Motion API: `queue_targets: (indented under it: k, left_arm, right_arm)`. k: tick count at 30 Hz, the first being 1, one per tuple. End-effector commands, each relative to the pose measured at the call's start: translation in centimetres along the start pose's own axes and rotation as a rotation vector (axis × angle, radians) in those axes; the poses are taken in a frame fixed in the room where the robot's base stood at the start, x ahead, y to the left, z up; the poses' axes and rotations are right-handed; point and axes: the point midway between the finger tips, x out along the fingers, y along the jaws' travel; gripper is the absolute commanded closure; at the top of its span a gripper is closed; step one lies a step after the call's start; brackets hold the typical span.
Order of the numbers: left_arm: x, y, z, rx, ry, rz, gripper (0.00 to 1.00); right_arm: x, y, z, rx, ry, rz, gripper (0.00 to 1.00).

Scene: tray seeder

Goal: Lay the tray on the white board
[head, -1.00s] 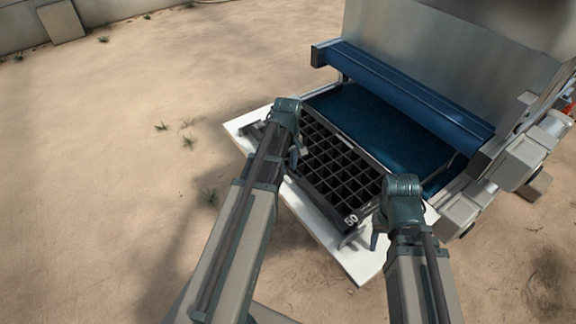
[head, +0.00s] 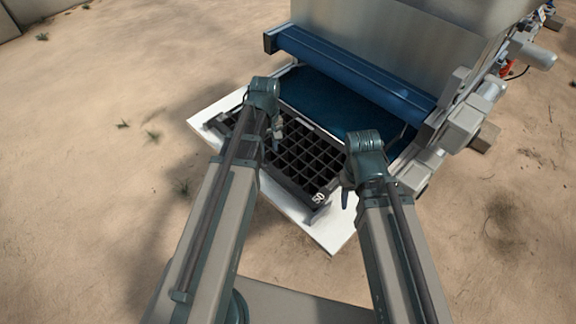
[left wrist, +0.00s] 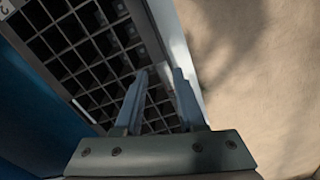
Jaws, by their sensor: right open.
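The black tray (head: 316,186), a grid of square cells marked 50, lies over the white board (head: 330,238), along the blue belt's edge. Whether it touches the board all along is hard to tell. My left gripper (head: 277,142) is over the tray's left part. In the left wrist view its two fingers (left wrist: 160,72) stand apart, with the tray's cells (left wrist: 75,48) beneath and the tray's edge close by; I see nothing clamped between them. My right gripper (head: 347,198) is open beside the tray's near right corner, empty as far as I see.
The blue belt (head: 325,100) and blue roller (head: 350,72) of the seeder stand just behind the tray. The machine's metal housing rises behind them. Sandy ground (head: 80,130) lies open to the left.

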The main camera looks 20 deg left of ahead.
Motion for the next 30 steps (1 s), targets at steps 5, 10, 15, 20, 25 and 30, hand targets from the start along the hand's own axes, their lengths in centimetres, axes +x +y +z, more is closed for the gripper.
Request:
queue_targets:
  k: [5,10,15,20,25,30]
  left_arm:
    - [-0.1,2.6,10.6,0.507,0.004,-0.046,0.61]
    - [-0.2,3.3,16.9,0.87,0.005,-0.081,0.61]
    - [-0.2,3.3,19.5,1.044,0.004,-0.1,0.61]
    - [-0.3,3.4,19.8,1.07,0.003,-0.103,0.61]
    - [-0.3,3.4,19.7,1.067,0.003,-0.102,0.61]
    - [-0.3,3.4,19.7,1.066,0.003,-0.102,0.61]
  right_arm:
    - [0.0,0.0,0.0,0.0,0.0,0.0,0.5]
    - [0.0,0.0,0.0,0.0,0.0,0.0,0.5]
    - [0.0,0.0,0.0,0.0,0.0,0.0,0.5]
    - [0.0,0.0,0.0,0.0,0.0,0.0,0.5]
    - [0.0,0.0,0.0,0.0,0.0,0.0,0.5]
    - [0.0,0.0,0.0,0.0,0.0,0.0,0.5]
